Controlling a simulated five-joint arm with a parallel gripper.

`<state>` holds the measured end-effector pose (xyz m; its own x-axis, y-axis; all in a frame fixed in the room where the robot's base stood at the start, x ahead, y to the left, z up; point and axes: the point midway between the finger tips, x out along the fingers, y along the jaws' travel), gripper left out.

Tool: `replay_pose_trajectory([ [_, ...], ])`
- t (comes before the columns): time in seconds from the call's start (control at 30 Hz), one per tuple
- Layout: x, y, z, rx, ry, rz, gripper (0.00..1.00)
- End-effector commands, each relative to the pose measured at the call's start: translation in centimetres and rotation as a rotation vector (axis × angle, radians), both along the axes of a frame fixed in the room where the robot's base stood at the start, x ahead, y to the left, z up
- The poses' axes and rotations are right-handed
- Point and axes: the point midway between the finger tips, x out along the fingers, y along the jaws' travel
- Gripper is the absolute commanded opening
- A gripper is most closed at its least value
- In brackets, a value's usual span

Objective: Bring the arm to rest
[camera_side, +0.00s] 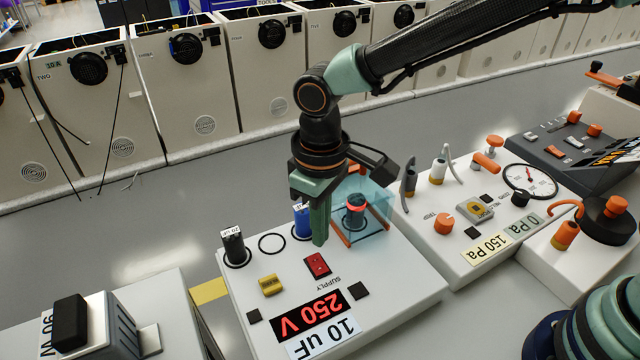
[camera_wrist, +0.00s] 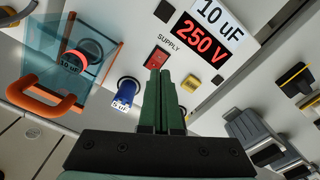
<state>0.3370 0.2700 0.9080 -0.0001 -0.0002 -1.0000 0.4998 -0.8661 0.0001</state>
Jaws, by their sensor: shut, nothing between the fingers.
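My gripper (camera_side: 321,239) hangs from the arm over the white supply panel (camera_side: 401,288), its green fingers pointing down. The fingers are together with nothing between them. I cannot tell whether the fingertips touch the panel. A blue capacitor (camera_side: 302,221) stands just left of the fingers, partly hidden by them. Red digits on the display (camera_side: 308,314) read 250 V, above a 10 uF label.
A clear blue cover with orange edges (camera_side: 374,222) encloses a capacitor right of my gripper. A black capacitor (camera_side: 235,246) stands at left beside an empty ring (camera_side: 272,243). A gauge panel (camera_side: 409,217) adjoins on the right. White cabinets (camera_side: 187,95) line the back.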

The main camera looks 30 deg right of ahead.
Motion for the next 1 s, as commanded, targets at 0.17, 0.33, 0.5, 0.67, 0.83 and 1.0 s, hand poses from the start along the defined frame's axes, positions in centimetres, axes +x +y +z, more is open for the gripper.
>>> replay_pose_trajectory([
  [0.17,0.0,0.0,0.0,0.000,0.000,0.000,0.00],
  [0.33,0.5,-1.4,1.2,0.015,-0.020,-0.027,0.00],
  [0.5,1.4,-6.1,4.8,0.058,-0.086,-0.110,0.00],
  [0.67,1.3,-11.6,8.1,0.095,-0.166,-0.204,0.00],
  [0.83,0.1,-17.0,10.5,0.121,-0.257,-0.300,0.00],
  [1.0,-2.0,-21.8,11.9,0.133,-0.351,-0.395,0.00],
])
